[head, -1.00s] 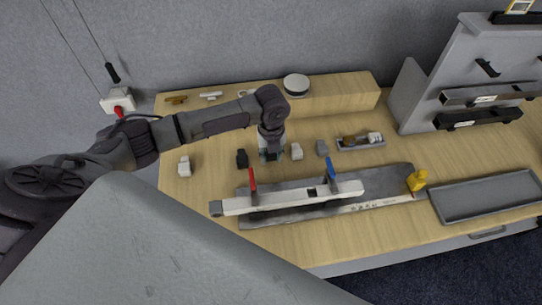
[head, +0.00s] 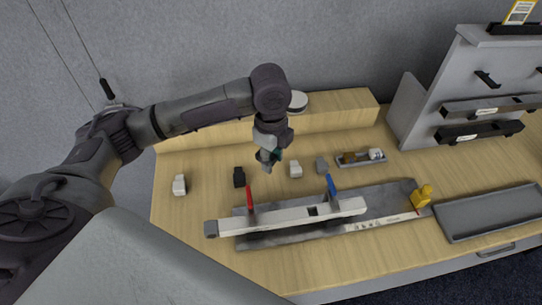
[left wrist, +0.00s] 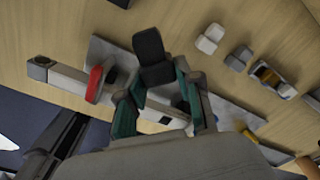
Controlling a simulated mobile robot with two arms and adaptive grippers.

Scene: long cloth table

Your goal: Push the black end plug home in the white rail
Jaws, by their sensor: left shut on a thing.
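My left gripper (head: 268,158) is above the table, behind the rail. In the left wrist view it (left wrist: 161,76) is shut on a black block-shaped plug (left wrist: 151,48), which juts beyond the teal finger pads. The white rail (head: 285,215) lies along a grey plate (head: 385,198) between a red clamp (head: 249,196) and a blue clamp (head: 331,187). A grey piece (head: 211,228) is at its left end. A dark opening (head: 312,211) shows in its top. The held plug is apart from the rail. My right gripper is not in view.
Another black block (head: 239,177), white blocks (head: 179,185) (head: 296,170) and a grey block (head: 322,165) stand on the table. A grey tray (head: 490,212) lies near the right edge.

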